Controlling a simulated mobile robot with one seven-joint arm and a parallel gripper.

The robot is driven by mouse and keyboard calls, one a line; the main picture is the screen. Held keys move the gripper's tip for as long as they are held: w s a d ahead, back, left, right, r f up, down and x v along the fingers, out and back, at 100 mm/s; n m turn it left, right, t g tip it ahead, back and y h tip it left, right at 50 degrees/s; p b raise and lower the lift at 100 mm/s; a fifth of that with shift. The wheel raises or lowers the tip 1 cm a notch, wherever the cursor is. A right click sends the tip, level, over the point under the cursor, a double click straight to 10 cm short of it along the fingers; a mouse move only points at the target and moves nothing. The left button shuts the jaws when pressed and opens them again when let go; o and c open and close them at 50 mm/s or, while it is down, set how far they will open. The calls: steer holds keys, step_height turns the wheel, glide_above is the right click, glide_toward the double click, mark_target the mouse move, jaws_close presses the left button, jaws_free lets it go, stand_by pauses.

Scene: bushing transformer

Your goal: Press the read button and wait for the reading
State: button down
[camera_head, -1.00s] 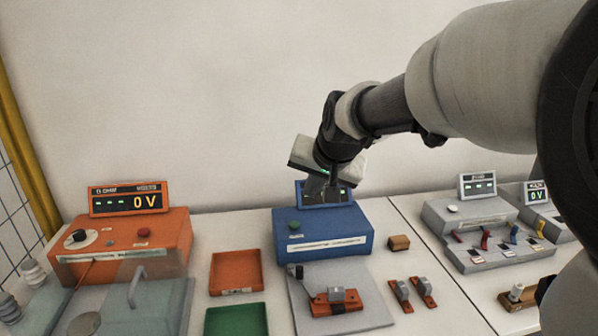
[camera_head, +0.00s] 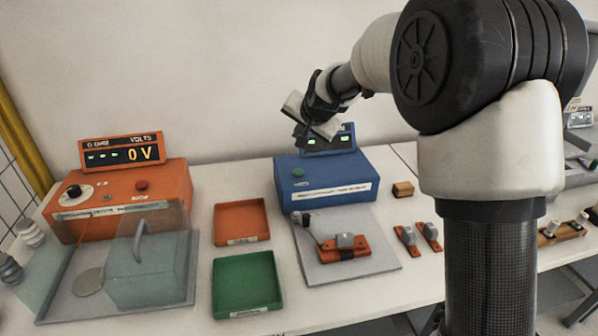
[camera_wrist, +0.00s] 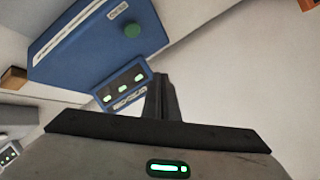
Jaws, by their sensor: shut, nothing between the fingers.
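The blue instrument box (camera_head: 335,178) stands mid-bench with a green round button (camera_head: 298,172) on the left of its top. The button also shows in the wrist view (camera_wrist: 132,30). Its display (camera_head: 328,143) shows green dashes, clearer in the wrist view (camera_wrist: 122,88). My gripper (camera_head: 302,140) is shut and empty. It is in the air by the display's left side, above and behind the button, not touching it. In the wrist view the closed fingers (camera_wrist: 161,98) lie beside the display, with the button off to their upper left.
An orange box (camera_head: 120,205) reading 0 V stands left. Orange (camera_head: 241,222) and green (camera_head: 247,284) trays lie between. A grey plate (camera_head: 378,262) with an orange-based part (camera_head: 343,246) lies before the blue box. Several small parts lie right. My arm covers much of the right side.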

mark_target(299, 174)
steer(key=shift+f+b, duration=3.15)
steer(key=shift+f, duration=1.25)
steer(key=shift+f, duration=0.1)
steer(key=shift+f+b, duration=0.3)
steer(key=shift+b, duration=0.1)
steer(key=shift+f+b, duration=0.45)
steer(key=shift+f, duration=0.15)
steer(key=shift+r, duration=0.1)
steer(key=shift+r+p, duration=0.65)
steer(key=shift+r, duration=0.25)
steer(key=shift+r+p, duration=1.7)
steer(key=shift+r, duration=0.8)
